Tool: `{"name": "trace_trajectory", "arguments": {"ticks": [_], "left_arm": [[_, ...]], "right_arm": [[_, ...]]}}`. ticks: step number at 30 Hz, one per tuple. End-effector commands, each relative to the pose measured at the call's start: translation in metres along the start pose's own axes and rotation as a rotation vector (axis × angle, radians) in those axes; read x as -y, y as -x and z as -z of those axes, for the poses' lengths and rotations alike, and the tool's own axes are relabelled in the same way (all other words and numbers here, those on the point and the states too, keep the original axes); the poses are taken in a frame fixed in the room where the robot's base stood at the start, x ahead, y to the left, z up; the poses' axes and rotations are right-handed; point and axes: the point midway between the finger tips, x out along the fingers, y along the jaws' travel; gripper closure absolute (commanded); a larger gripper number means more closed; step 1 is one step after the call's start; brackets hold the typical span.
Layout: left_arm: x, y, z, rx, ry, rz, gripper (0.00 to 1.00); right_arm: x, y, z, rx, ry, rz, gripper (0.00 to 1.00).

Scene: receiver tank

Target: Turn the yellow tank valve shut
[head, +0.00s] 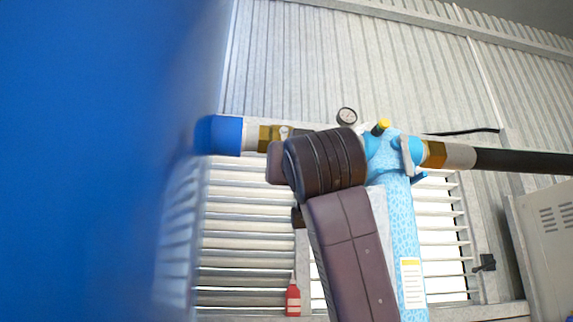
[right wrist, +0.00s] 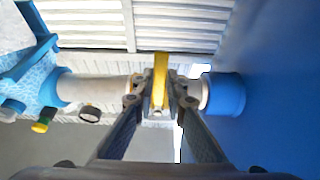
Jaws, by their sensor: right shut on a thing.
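The yellow valve handle (right wrist: 160,66) stands out between my fingertips in the right wrist view. My right gripper (right wrist: 158,92) is shut on it, one finger on each side. The handle's base and the valve body are partly hidden behind the fingers. In the head view a brass fitting (head: 268,138) shows on the pipe, just left of my dark right arm, which hides the handle and my gripper. The big blue tank (right wrist: 270,100) is at the right of the wrist view and fills the left of the head view (head: 90,160). My left gripper is not in view.
A light-blue patterned post (head: 407,235) with a yellow knob (head: 383,125) stands right of my arm. A pressure gauge (head: 346,116) sits above the pipe. A black hose (head: 520,160) runs off right. Louvred shutters (head: 245,235) and a red bottle (head: 293,300) are behind.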

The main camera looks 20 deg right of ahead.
Motion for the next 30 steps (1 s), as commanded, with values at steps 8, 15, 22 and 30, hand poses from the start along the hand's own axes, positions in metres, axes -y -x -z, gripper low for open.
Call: {"name": "trace_trajectory", "arguments": {"ticks": [8, 15, 22, 30], "left_arm": [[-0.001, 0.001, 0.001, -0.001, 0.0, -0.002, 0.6], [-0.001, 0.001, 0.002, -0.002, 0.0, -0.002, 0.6], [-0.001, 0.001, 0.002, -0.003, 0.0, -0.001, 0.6], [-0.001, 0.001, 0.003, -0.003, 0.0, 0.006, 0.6]], "right_arm": [[-0.004, 0.001, 0.011, -0.024, -0.011, -0.007, 1.0], [-0.004, 0.001, 0.01, -0.021, -0.01, -0.007, 0.78], [-0.003, 0.0, 0.006, -0.016, -0.008, -0.005, 0.7], [-0.002, 0.011, 0.005, -0.015, -0.007, -0.003, 0.7]]}}
